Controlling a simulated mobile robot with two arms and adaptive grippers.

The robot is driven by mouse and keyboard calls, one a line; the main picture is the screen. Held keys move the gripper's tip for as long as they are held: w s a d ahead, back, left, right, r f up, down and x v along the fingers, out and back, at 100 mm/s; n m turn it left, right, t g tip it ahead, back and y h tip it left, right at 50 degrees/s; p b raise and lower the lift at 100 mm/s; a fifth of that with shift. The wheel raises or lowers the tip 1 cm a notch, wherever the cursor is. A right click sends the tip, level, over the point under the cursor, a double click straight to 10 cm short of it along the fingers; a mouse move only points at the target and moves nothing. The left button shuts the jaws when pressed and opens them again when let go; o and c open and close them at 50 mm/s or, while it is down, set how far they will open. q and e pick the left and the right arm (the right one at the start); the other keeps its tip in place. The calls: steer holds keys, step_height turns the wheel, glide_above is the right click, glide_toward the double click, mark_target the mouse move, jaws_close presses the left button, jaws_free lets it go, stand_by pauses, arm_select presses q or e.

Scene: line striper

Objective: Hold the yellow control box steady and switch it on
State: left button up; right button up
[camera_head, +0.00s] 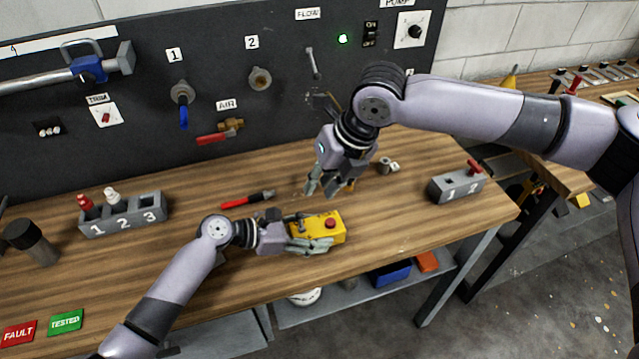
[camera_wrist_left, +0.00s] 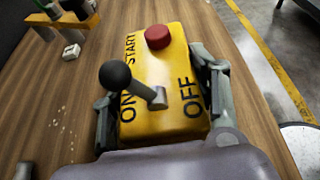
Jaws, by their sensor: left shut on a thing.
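The yellow control box (camera_head: 330,225) lies on the wooden bench, with a red button on top. My left gripper (camera_head: 312,236) is shut on the box, one finger along each side, as the left wrist view shows (camera_wrist_left: 165,105). In that view, the box has a red START button (camera_wrist_left: 157,37) and a lever with a black ball knob (camera_wrist_left: 114,75). The lever stands between the ON and OFF labels, and its knob shows on the ON side. My right gripper (camera_head: 322,187) hangs above the bench behind the box, apart from it, fingers seemingly spread and empty.
A red-handled tool (camera_head: 247,199) lies behind the left gripper. A grey numbered holder (camera_head: 123,217) stands left, and another (camera_head: 458,186) right. A dark panel (camera_head: 215,75) with valves and switches rises behind. The bench right of the box is clear.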

arm_select(q)
steer(key=o, duration=1.8)
steer(key=shift+c, duration=0.2)
